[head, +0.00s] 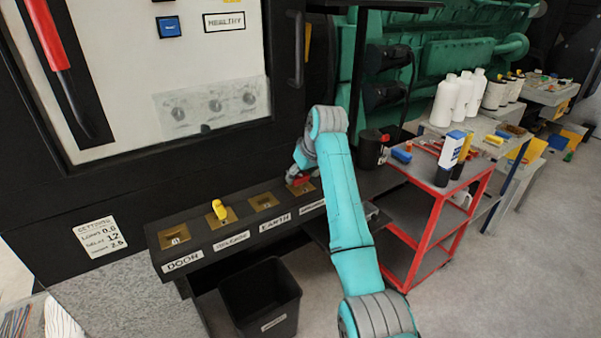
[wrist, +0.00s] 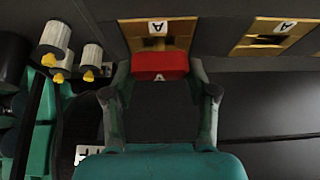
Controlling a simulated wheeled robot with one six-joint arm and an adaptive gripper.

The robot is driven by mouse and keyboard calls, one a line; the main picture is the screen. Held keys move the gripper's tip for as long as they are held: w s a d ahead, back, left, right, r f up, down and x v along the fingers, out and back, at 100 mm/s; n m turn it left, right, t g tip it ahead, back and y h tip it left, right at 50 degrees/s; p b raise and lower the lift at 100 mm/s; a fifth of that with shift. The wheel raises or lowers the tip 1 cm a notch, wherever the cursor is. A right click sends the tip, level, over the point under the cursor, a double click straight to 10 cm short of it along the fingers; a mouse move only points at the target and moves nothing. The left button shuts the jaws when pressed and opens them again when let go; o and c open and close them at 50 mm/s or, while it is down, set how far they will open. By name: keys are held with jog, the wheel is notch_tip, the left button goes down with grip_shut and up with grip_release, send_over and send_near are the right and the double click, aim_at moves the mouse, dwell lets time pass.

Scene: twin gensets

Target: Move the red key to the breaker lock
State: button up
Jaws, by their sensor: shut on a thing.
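The red key (wrist: 160,66) is held between the fingertips of my gripper (wrist: 160,72) in the wrist view. It bears a letter A. It is right by a brass lock plate (wrist: 158,30) with a dark slot and a letter A; the slot shows beside the key. I cannot tell whether the key touches the plate. In the head view the red key (head: 299,181) is at the rightmost lock of the black shelf, behind my arm, and that lock's label (head: 313,206) is too small to read surely. My gripper (head: 300,179) is partly hidden there.
The black shelf (head: 206,239) also has door, isolator and earth locks; a yellow key (head: 220,210) stands in the isolator lock. A black bin (head: 262,300) is below. A red cart (head: 432,215) with bottles and tools stands to the right. A cabinet rises behind.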

aim_at(301, 175)
dwell(0.3)
jog(key=o, duration=1.4)
jog(key=shift+c, duration=0.2)
jog(key=shift+r, duration=3.7)
